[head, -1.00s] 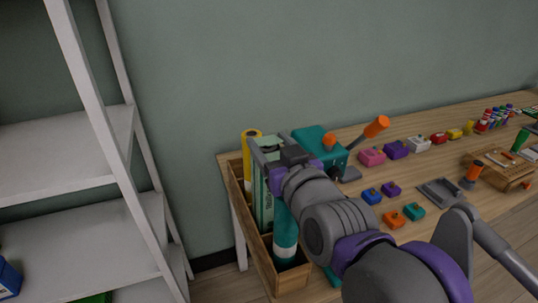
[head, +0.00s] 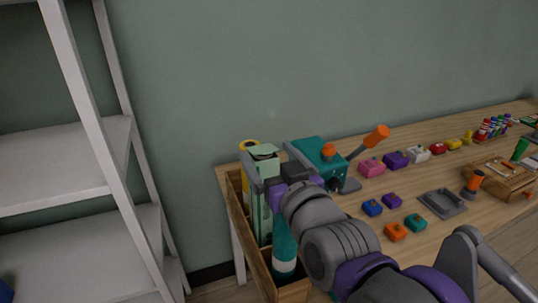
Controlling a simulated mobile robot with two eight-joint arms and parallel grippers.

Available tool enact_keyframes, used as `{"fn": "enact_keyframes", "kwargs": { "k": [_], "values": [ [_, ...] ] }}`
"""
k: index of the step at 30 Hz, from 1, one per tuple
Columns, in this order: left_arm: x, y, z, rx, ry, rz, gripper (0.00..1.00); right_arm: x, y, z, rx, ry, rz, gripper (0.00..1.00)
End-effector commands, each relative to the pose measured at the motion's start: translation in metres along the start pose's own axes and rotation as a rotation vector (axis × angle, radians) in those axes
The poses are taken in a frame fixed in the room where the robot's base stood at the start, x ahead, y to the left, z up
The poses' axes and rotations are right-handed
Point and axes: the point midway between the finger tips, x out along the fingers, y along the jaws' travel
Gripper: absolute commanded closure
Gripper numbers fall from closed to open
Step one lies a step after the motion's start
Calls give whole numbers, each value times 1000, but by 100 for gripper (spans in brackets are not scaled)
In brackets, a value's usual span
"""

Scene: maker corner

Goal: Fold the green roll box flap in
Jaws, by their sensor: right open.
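The tall pale green roll box (head: 264,221) stands upright in a narrow wooden bin at the left end of the table. Its light green flap (head: 263,150) shows at the top, looking raised and tilted; its exact angle is hard to tell. My right gripper (head: 268,163) is open at the top of the box, one finger to the left of the flap and one to the right. I cannot tell whether either finger touches it. My right wrist hides part of the box. My left gripper is not in view.
A teal machine with an orange-tipped lever (head: 320,154) stands close right of my gripper. Small coloured blocks and a grey tray (head: 442,199) lie further right. White shelves (head: 60,180) stand left.

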Motion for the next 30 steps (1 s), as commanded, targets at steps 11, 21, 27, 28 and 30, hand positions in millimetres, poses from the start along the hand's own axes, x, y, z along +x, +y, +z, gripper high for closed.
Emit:
{"fn": "enact_keyframes", "kwargs": {
  "k": [11, 21, 27, 28, 30],
  "values": [
    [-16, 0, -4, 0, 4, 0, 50, -60, 0, -2, -1, 0, 1, 5],
    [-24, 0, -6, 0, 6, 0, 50, -103, 0, 0, 0, 0, 1, 5],
    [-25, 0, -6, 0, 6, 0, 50, -107, 0, 0, 1, -1, 1, 5],
    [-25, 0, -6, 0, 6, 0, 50, -107, 0, 0, 1, 0, 1, 5],
    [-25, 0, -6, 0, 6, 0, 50, -107, 0, 0, 1, -1, 0, 5]
  ]
}}
